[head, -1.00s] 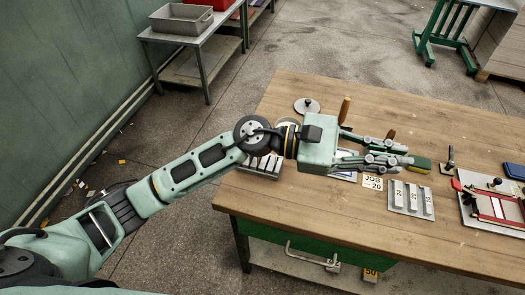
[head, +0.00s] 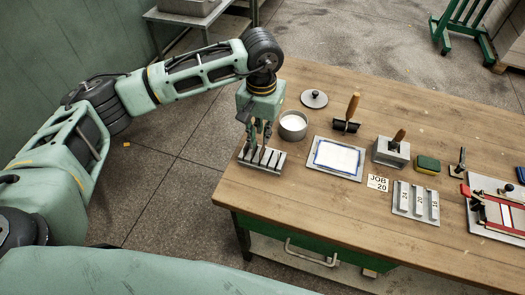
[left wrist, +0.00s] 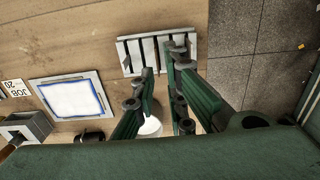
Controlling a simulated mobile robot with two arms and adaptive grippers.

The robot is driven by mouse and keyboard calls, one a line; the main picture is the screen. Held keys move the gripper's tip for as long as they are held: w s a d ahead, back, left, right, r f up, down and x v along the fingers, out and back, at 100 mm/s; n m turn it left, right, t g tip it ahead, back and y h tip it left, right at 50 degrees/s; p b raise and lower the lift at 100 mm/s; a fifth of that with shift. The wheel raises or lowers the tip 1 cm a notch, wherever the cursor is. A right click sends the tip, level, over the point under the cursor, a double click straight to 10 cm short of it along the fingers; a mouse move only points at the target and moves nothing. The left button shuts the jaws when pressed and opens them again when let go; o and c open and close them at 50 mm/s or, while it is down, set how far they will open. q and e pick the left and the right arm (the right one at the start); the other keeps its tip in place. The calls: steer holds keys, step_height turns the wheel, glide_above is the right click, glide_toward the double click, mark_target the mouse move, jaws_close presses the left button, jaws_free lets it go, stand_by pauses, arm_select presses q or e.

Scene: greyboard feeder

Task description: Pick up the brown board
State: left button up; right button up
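I cannot make out a clearly brown board. A grey metal rack (head: 279,164) with several upright slots or strips stands at the table's left front corner. The rack also shows in the left wrist view (left wrist: 124,58). The strips look grey to dark, and their colours are too small to tell. My left gripper (head: 259,143) points down over the back of the rack, fingertips close to it. In the left wrist view its two fingers (left wrist: 160,62) are apart with nothing seen between them. Whether a fingertip touches the rack I cannot tell. My right gripper is out of view.
A round grey pot (head: 292,126) stands close right of my left gripper. Further right are a blue-edged tray (head: 336,157), a wooden-handled tool (head: 348,116), a grey block (head: 390,152), a sponge (head: 428,165), a JOB 20 card (head: 378,183) and a numbered block holder (head: 416,201).

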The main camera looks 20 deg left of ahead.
mark_target(262, 154)
arm_select(q)
steer(key=f+p, duration=0.1)
steer(key=f, duration=0.2)
steer(key=shift+s+d+f+p, duration=0.2)
steer(key=shift+f+p, duration=0.1)
steer(key=shift+p, duration=0.1)
steer(key=shift+f, duration=0.65)
steer(key=shift+c, duration=0.6)
jaws_close()
steer(key=shift+r, duration=0.15)
